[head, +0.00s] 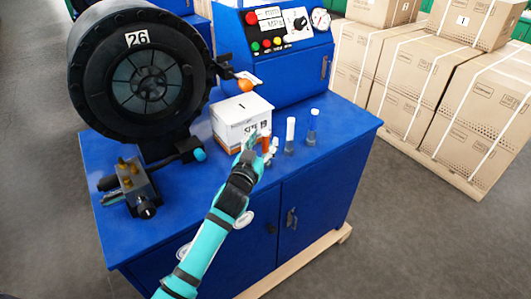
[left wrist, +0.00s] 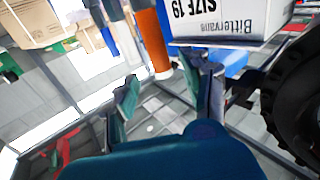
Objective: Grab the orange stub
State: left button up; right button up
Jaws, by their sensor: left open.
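The orange stub (head: 266,145) stands on the blue bench top in front of a white box, partly hidden by my left gripper (head: 257,147) in the head view. In the left wrist view the orange stub (left wrist: 150,42) shows as an orange cylinder with a pale end, picture inverted. It lies ahead of and between the two fingers of my left gripper (left wrist: 165,90), which are spread apart with nothing held. I cannot tell how far the fingertips are from the stub. My right gripper is in neither view.
The white box (head: 240,117) stands close behind the stub. Two pale-topped stubs (head: 290,134) (head: 312,126) stand to its right. A black crimper (head: 100,85) and brass valve fitting (head: 130,175) are left. The blue bench (head: 335,150) has free room at its right edge.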

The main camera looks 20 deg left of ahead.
aim_at(264, 136)
pick_arm(q)
jog(key=w, duration=0.3)
jog(key=shift+w+a, duration=0.1)
jog(key=shift+w, duration=0.3)
grip_shut()
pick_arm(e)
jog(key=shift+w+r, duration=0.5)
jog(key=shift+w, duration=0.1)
